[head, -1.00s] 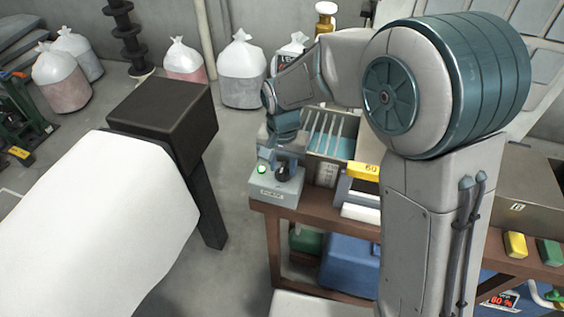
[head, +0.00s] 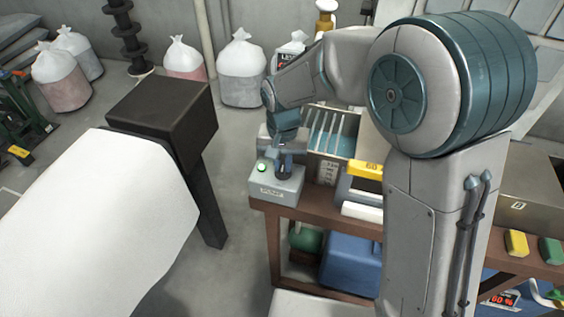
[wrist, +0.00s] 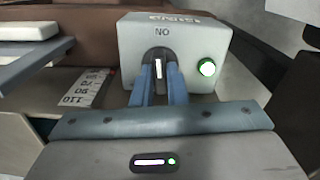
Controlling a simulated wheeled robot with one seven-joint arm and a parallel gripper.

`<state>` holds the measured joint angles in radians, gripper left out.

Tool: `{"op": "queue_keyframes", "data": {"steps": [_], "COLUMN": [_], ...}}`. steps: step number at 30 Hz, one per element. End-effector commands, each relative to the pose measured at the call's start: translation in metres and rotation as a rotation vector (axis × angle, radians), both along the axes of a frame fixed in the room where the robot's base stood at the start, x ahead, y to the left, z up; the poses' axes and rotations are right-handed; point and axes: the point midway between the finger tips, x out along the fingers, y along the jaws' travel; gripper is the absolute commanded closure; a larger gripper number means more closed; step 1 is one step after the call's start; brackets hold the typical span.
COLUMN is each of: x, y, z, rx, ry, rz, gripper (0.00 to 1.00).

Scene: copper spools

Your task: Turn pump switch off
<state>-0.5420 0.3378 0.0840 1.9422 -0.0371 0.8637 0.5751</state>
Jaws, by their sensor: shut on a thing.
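The pump switch box (head: 276,191) is a small grey box on the left corner of the wooden bench. In the wrist view the box (wrist: 130,52) appears upside down, with its ON mark showing above the knob. The knob (wrist: 158,69) is dark with a white line, which points along the fingers, in line with the ON mark. A round green lamp (wrist: 207,67) on the box is lit. My gripper (wrist: 160,83) is shut on the knob, one blue finger on each side. In the head view my gripper (head: 284,163) hides most of the knob.
A rack with upright slats (head: 330,132) and a yellow-marked unit (head: 366,171) stand right beside the switch box. A black block on a post (head: 165,115) stands to the left, with floor between it and the bench. White bags (head: 242,70) stand behind.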

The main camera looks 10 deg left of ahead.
Motion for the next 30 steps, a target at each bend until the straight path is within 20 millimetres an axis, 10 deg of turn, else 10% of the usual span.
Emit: {"op": "queue_keyframes", "data": {"steps": [30], "x": [0.001], "y": [0.0004], "z": [0.0018], "rx": [0.002], "ry": [-0.003], "rz": [0.947], "gripper": [1.0]}}
